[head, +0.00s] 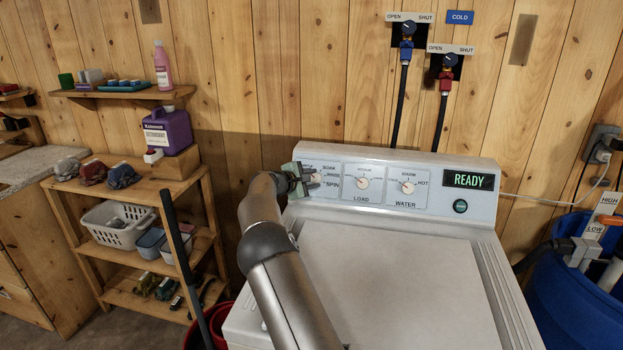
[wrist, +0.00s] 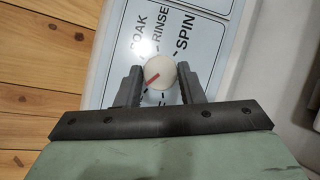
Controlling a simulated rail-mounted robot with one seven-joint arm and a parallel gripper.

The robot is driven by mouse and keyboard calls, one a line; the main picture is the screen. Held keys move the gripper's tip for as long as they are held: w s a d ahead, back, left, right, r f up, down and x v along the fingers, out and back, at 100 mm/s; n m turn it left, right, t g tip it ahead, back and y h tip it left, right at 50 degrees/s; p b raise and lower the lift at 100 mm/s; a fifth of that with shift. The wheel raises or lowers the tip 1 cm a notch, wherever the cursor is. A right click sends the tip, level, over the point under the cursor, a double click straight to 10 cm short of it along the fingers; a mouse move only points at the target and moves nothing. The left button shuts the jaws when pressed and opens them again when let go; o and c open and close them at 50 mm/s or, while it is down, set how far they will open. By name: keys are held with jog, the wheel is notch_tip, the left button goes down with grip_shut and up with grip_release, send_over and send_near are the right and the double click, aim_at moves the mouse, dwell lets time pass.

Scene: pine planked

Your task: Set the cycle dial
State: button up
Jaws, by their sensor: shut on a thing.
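The cycle dial is a round white knob (wrist: 160,72) with a red mark, on the left panel of the washer (head: 370,260). My gripper (head: 308,180) reaches it from the left, hiding much of the dial and its left labels in the head view. In the wrist view, the two dark fingers of my gripper (wrist: 158,88) are closed on opposite sides of the dial. The red mark lies toward the lower left there, away from the printed SOAK, RINSE and SPIN. The label near it is hidden or unreadable.
LOAD (head: 363,183) and WATER (head: 408,187) dials sit to the right, with a display (head: 468,180) reading READY and a green button (head: 460,206). Supply taps are on the wall above. A wooden shelf unit (head: 140,215) stands left, a blue bin (head: 575,275) right.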

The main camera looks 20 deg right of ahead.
jog(key=m+g+y+p, duration=0.1)
jog(key=m, duration=0.2)
jog(key=shift+r, duration=0.2)
jog(key=shift+d+m+g+y+p, duration=0.1)
jog(key=shift+m+g+y+p, duration=0.45)
jog(key=shift+m+p, duration=0.55)
jog(key=shift+m, duration=0.4)
jog(key=o, duration=1)
jog(key=b+v, duration=0.4)
jog(key=v, duration=1.3)
jog(key=shift+s+r, duration=0.15)
jog(key=shift+r, duration=0.1)
